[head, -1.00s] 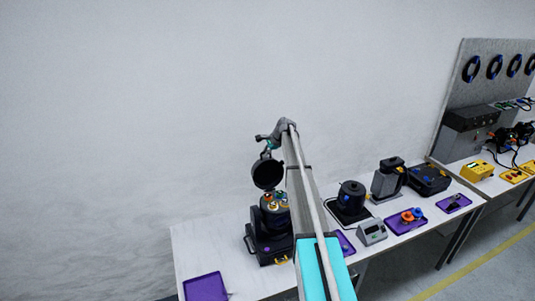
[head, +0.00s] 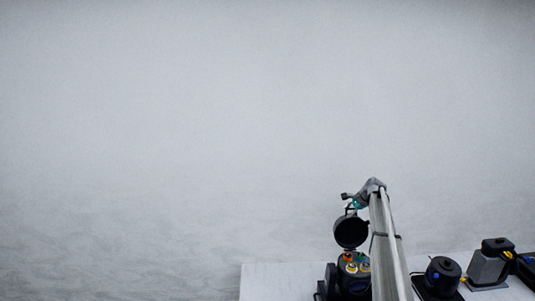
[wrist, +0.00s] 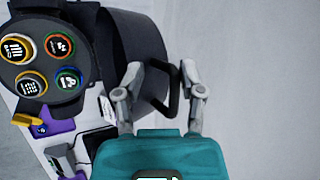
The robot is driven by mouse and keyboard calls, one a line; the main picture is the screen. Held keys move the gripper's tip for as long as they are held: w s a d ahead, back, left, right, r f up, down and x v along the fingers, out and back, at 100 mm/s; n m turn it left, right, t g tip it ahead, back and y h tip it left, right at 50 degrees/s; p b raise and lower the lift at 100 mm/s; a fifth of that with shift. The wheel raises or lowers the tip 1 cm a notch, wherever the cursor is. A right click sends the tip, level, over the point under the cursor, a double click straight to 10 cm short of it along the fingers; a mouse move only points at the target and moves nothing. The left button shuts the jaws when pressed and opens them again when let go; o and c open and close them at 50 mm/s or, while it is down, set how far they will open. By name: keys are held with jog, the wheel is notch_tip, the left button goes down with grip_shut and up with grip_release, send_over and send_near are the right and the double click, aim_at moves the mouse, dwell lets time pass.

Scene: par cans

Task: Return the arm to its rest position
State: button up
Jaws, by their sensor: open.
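My gripper (wrist: 162,72) is open in the wrist view, its two grey fingers spread on either side of a black loop handle (wrist: 168,100). The handle belongs to the dark round lid (wrist: 137,50). In the head view my gripper (head: 353,206) is small, just above the raised black lid (head: 351,232). The lid stands up over a black machine (head: 331,285). A dark round holder with several coloured-ringed cans (wrist: 64,47) lies left of the lid in the wrist view. I cannot tell whether the fingers touch the handle.
The machine stands on a white table (head: 275,280). To its right are a black round device (head: 442,277) and a grey device with a dark top (head: 487,268). A purple tray (wrist: 60,122) shows below the holder in the wrist view. A bare wall (head: 180,120) rises behind.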

jog(key=s+a+f+n+g+h+b, duration=0.1)
jog(key=s+a+f+n+b, duration=0.3)
jog(key=s, duration=0.4)
jog(key=s+a+f+n+g+b, duration=0.1)
jog(key=s+a+f+b, duration=0.2)
jog(key=s+a+f, duration=0.3)
jog(key=s+a+f+n+g+h+b, duration=0.1)
jog(key=s+a+f+n+b, duration=0.25)
jog(key=s+a, duration=0.4)
jog(key=s+a+f+n+h+b, duration=0.1)
jog(key=s+a+f+n+b, duration=0.1)
jog(key=s, duration=0.7)
jog(key=s+a+f+n+g+b, duration=0.1)
jog(key=s+a+f+n+b, duration=0.1)
jog(key=s+f+b, duration=0.3)
jog(key=s+a+f+n+h+b, duration=0.1)
jog(key=s+a+f+n+b, duration=0.1)
jog(key=s, duration=1.1)
notch_tip(320, 180, down, 2)
jog(key=shift+s+f+n+g+h+b, duration=0.1)
jog(key=shift+s+n+g+h+b, duration=0.25)
jog(key=shift+n+b, duration=0.5)
